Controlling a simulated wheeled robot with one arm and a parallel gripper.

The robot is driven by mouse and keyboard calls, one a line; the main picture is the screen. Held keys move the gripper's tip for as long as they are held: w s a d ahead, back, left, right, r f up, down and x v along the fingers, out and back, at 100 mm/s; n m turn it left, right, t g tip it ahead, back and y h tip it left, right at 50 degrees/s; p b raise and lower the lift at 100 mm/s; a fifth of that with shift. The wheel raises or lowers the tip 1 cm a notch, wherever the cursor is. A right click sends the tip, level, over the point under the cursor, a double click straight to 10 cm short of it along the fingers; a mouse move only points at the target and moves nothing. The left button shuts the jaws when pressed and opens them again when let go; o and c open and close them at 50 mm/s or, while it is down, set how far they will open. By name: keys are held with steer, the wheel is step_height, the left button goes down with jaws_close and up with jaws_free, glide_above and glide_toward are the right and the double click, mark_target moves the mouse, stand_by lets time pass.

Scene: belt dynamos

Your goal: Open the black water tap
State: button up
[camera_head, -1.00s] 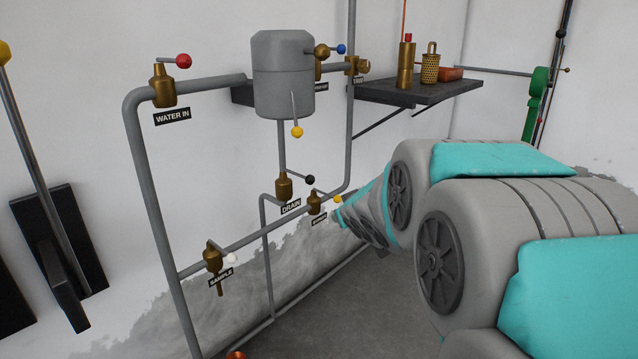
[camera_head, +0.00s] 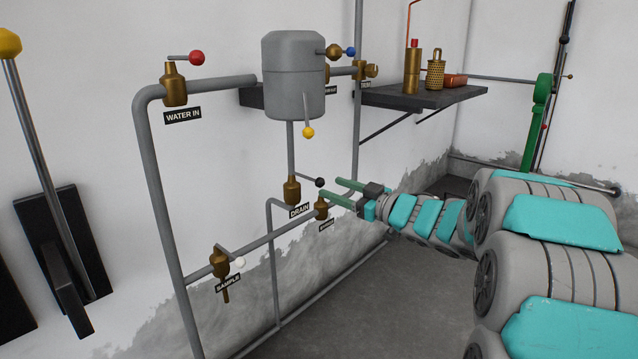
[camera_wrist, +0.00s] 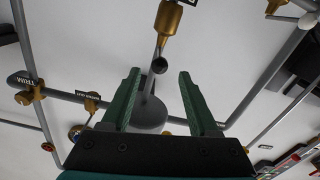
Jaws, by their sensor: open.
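The black-knobbed tap (camera_head: 320,182) is the brass valve labelled DRAIN (camera_head: 292,190), on the pipe under the grey tank. Its lever sticks out to the right and ends in a black ball. My gripper (camera_head: 331,187) is open, with its green fingers pointing left at the ball. In the wrist view the black ball (camera_wrist: 160,66) lies between the two fingertips (camera_wrist: 160,73), at about their height in the picture, with a gap on each side. I cannot tell if it is within finger depth. The brass valve body (camera_wrist: 169,18) shows above it.
A second brass valve (camera_head: 321,208) sits close below the gripper. The SAMPLE valve with white knob (camera_head: 239,262) is lower left, the red-knobbed WATER IN valve (camera_head: 197,58) upper left. The grey tank (camera_head: 293,80) with a yellow-knobbed lever hangs above. A dark shelf (camera_head: 425,95) is at right.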

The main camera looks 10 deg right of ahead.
mark_target(324, 184)
steer(key=shift+x, duration=3.5)
steer(key=shift+c, duration=0.4)
jaws_close()
